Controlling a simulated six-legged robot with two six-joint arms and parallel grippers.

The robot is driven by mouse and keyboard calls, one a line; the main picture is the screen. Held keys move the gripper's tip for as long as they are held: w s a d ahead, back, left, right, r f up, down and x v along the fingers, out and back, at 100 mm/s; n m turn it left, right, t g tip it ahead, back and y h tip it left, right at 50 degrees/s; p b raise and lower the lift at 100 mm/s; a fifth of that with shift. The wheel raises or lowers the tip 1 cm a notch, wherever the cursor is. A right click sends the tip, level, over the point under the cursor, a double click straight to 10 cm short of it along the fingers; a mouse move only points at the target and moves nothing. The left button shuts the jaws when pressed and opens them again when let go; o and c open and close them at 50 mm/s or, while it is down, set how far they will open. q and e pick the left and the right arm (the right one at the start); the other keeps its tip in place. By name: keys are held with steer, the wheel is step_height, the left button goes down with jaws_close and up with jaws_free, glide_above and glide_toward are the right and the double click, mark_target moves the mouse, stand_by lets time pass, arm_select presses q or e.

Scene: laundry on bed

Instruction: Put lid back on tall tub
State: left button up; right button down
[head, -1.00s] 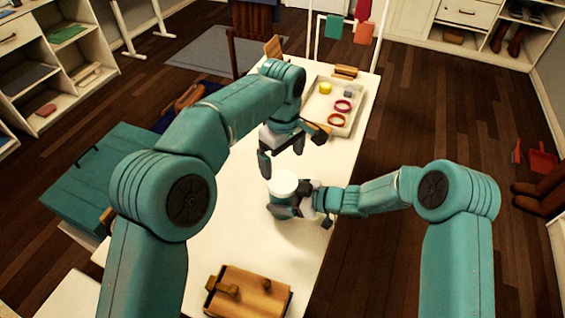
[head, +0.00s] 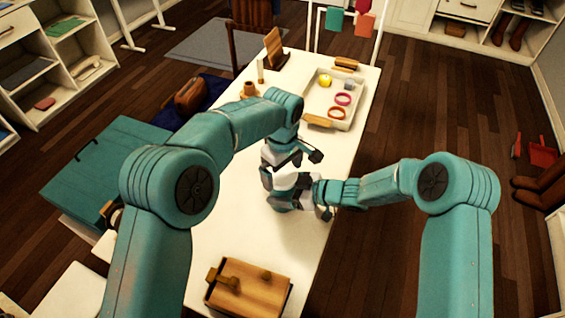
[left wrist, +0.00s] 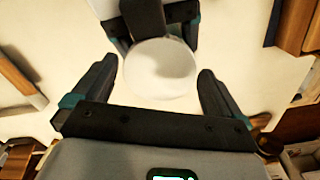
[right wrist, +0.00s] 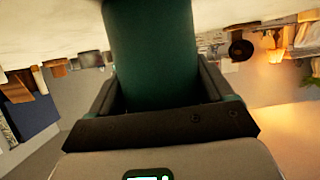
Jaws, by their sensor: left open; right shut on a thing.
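The tall tub is teal and stands upright on the white table (head: 225,225); its side fills the middle of the right wrist view (right wrist: 155,45). A white round lid (left wrist: 160,68) shows over the tub's top, and in the head view it is partly hidden below my left gripper (head: 286,170). I cannot tell whether it is fully seated. My left gripper is open above it, with one finger on each side and gaps showing in the left wrist view. My right gripper (head: 303,193) is shut on the tub's side from the right.
A white tray (head: 347,122) with colored rings and small items lies at the far end of the table. A wooden box (head: 248,292) sits at the near end. A wooden stand (head: 274,47) is at the far left edge. The table between box and tub is clear.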

arm_select(q)
steer(key=c, duration=1)
steer(key=shift+c, duration=0.2)
steer(key=m, duration=0.3)
steer(key=o, duration=1)
steer(key=shift+o, duration=0.2)
steer(key=shift+r, duration=2.25)
